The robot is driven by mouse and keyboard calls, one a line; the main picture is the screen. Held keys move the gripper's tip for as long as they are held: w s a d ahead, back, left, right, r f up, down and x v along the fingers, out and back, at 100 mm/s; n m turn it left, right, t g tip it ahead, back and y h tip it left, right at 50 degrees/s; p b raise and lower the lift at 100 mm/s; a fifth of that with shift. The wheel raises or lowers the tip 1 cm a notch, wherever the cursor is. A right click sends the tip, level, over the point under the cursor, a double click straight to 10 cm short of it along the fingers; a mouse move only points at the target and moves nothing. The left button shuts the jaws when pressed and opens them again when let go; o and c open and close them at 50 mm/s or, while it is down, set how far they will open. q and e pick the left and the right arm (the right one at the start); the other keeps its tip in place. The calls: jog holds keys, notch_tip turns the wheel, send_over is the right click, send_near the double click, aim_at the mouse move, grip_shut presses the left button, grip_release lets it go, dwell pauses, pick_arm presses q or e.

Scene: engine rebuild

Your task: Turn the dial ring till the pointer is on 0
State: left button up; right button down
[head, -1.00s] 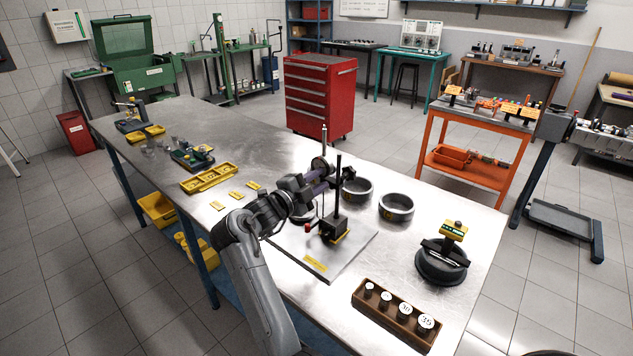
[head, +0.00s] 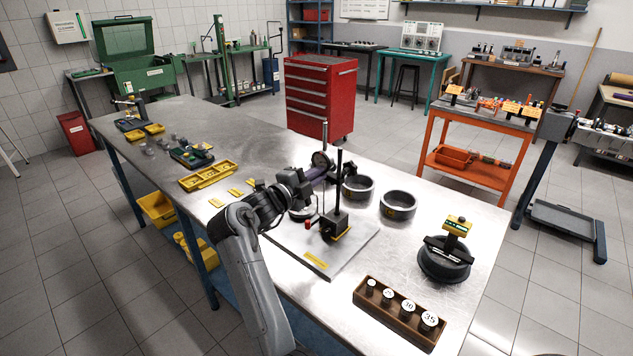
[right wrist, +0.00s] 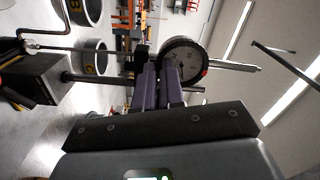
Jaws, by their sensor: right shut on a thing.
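The dial gauge (head: 321,160) is held up beside the dark post (head: 338,185) of a stand with a black base (head: 334,225). In the right wrist view the round dial (right wrist: 181,58) faces me partly, with a dark ring and a red mark at its right edge. Its lower part is hidden by my fingers, and I cannot read the pointer or the 0. My right gripper (head: 318,172) has purple fingers, which show in the right wrist view (right wrist: 163,72), shut on the dial ring's near edge. My left gripper is not in view.
The stand is on a pale plate (head: 350,258). Two metal rings (head: 357,187) (head: 398,205) lie behind and to the right. A black round fixture (head: 445,262) and a wooden block of numbered weights (head: 385,322) stand at the right. Yellow tags and trays lie to the left.

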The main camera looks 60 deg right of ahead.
jog(key=w+m+b, duration=0.1)
jog(key=m+b, duration=0.2)
jog(key=m, duration=0.1)
jog(key=m+b, duration=0.4)
jog(key=w+m+b, duration=0.1)
jog(key=m+b, duration=0.3)
jog(key=shift+w+d, duration=0.25)
jog(key=shift+w, duration=0.1)
jog(key=shift+m, duration=0.4)
jog(key=c, duration=1.6)
grip_release()
jog(key=shift+r, duration=0.1)
jog(key=shift+o, duration=1.4)
jog(key=shift+r, duration=0.1)
